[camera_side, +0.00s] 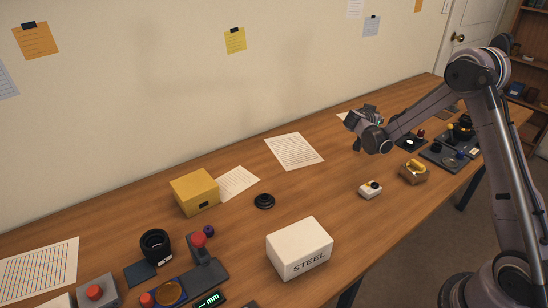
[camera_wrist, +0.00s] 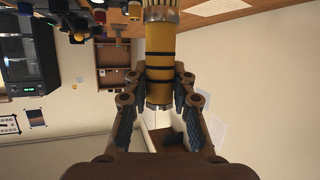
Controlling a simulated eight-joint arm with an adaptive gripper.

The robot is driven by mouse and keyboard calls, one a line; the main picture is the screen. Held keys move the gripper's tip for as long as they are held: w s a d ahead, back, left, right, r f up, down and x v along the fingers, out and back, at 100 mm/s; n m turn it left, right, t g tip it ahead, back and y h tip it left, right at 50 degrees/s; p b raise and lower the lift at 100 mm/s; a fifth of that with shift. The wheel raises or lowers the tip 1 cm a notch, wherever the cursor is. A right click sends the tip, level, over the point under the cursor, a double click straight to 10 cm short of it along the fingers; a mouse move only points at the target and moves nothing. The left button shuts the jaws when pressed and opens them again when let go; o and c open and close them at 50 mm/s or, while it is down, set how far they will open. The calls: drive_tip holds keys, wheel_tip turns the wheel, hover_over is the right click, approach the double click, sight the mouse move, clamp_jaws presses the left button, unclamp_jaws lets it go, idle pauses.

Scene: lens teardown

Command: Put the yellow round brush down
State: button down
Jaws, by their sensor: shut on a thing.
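The yellow round brush (camera_wrist: 160,60) shows upside down in the wrist view, a yellow cylinder with dark bands, a metal collar and pale bristles at the top edge. My gripper (camera_wrist: 160,88) is shut on its handle, with one finger on each side. In the side view my gripper (camera_side: 357,128) is raised above the far part of the table (camera_side: 338,195). The brush cannot be made out there.
A white STEEL box (camera_side: 300,247), yellow box (camera_side: 195,191) and black ring (camera_side: 264,201) lie further off. The middle has bare wood.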

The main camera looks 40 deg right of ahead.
drive_tip(key=shift+w+a+f, duration=0.25)
drive_tip(key=shift+w+f, duration=0.15)
drive_tip(key=shift+f, duration=0.55)
drive_tip(key=shift+w+a+f, duration=0.2)
drive_tip(key=shift+w+f, duration=0.15)
drive_tip(key=shift+f, duration=0.55)
drive_tip(key=shift+w+a+f, duration=0.25)
drive_tip(key=shift+w+f, duration=0.15)
drive_tip(key=shift+f, duration=0.55)
drive_tip(key=shift+f, duration=0.1)
drive_tip(key=c, duration=1.1)
unclamp_jaws()
